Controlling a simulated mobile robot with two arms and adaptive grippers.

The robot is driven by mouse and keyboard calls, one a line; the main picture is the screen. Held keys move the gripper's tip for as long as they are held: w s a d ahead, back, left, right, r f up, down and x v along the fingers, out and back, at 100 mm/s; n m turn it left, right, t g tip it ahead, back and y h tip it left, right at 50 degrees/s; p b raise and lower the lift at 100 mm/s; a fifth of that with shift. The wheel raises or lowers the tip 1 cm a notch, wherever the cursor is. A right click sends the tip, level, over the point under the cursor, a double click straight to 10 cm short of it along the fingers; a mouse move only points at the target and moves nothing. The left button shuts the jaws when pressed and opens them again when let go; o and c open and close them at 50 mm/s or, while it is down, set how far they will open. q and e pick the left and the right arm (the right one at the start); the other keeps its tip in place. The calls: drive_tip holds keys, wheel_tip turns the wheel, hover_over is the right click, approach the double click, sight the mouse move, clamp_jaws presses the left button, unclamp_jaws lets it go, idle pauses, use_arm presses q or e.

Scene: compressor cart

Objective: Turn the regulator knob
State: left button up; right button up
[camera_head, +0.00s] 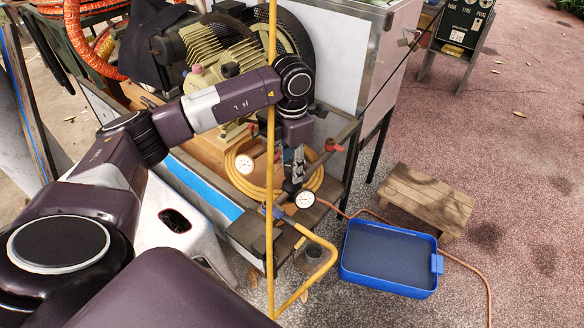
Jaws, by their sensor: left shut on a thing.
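My left arm reaches in from the left, and its gripper (293,168) points down over the regulator (291,187) at the cart's front corner. The gripper is shut on the regulator knob, which is mostly hidden between the fingers. A white round gauge (305,199) sits just below and right of the gripper. A second white gauge (244,164) shows to the left, by the coiled yellow hose (262,190). My right gripper is not in view.
A yellow pipe (271,70) stands upright just left of the gripper. A red valve handle (333,146) is close on its right. The compressor (215,50) is behind. A blue tray (391,285) and a wooden step (427,196) stand on the ground at right.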

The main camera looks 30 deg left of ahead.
use_arm(q)
drive_tip(key=n, duration=0.6)
drive_tip(key=shift+r, duration=0.1)
drive_tip(key=n, duration=0.7)
drive_tip(key=shift+w+n, duration=0.1)
drive_tip(key=shift+n, duration=0.2)
idle(0.3)
drive_tip(key=o, duration=1.2)
drive_tip(key=shift+c, duration=0.2)
wheel_tip(320, 180, up, 12)
